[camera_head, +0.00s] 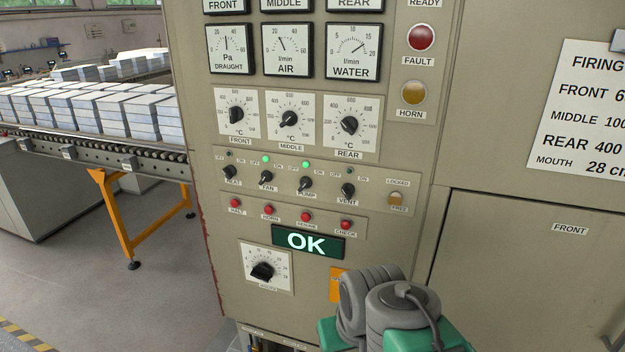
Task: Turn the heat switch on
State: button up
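The heat switch (230,173) is a small black rotary knob at the left end of a row of switches on the beige control panel (210,250). The lamp (230,154) above it is dark. Its handle leans to the upper left, toward the OFF side, as far as its small size shows. To its right are the fan switch (266,178) and pump switch (306,184), each with a lit green lamp above. The vent switch (348,191) has a dark lamp. Grey and green links of my arm show at the bottom right; my gripper is not in view.
Red buttons (269,210) sit just below the switches, above a green display (307,241) reading OK. Temperature dials (290,118) sit above. A roller conveyor (90,150) with stacked pale slabs stands at the left. The floor (90,285) left of the panel is clear.

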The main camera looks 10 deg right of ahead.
aim_at(229, 171)
jog(key=z, duration=0.05)
jog(key=k, duration=0.45)
jog(key=u, duration=1.15)
jog(key=i, duration=0.9)
jog(key=u, duration=0.2)
